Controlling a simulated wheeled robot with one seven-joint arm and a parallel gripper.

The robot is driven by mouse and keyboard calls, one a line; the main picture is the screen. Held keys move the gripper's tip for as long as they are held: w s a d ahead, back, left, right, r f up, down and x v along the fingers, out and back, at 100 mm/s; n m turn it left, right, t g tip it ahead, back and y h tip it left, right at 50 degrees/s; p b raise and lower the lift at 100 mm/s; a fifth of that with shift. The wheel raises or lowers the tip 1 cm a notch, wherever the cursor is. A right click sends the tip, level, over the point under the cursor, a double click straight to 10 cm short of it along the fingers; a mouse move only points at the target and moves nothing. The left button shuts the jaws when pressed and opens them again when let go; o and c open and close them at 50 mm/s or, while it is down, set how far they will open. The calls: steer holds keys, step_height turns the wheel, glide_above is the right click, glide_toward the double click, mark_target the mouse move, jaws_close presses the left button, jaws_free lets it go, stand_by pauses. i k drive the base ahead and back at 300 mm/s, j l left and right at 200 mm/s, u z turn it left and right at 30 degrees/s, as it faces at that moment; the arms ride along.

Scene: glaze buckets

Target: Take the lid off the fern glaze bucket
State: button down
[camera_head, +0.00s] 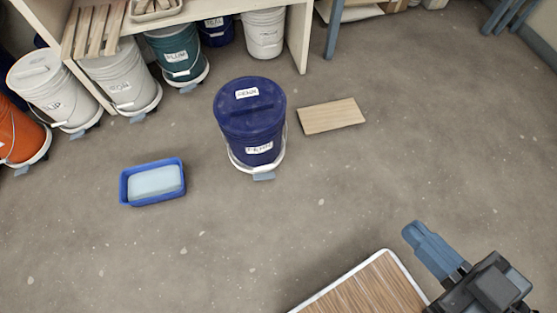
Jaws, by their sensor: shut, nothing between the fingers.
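A dark blue bucket (253,145) stands upright on the floor near the middle, on a white wheeled base. Its dark blue lid (250,108) is on top, with a raised grip bar and a small white label. Both labels on it are too blurred to read for sure, so I cannot confirm that it is the fern bucket. My gripper (418,230) is at the lower right, well apart from the bucket, shut and empty.
A blue tray (128,190) with pale contents lies left of the bucket, and a wooden board (332,116) lies to its right. Several other buckets, including a teal one (176,52), stand under and beside the shelf (299,35). Open floor lies in front of the bucket.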

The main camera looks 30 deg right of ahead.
mark_target(250, 102)
steer(key=i+j, duration=0.25)
steer(key=i, duration=0.2)
steer(key=i+j, duration=0.2)
steer(key=i, duration=0.2)
steer(key=i+j, duration=0.25)
steer(key=i, duration=0.2)
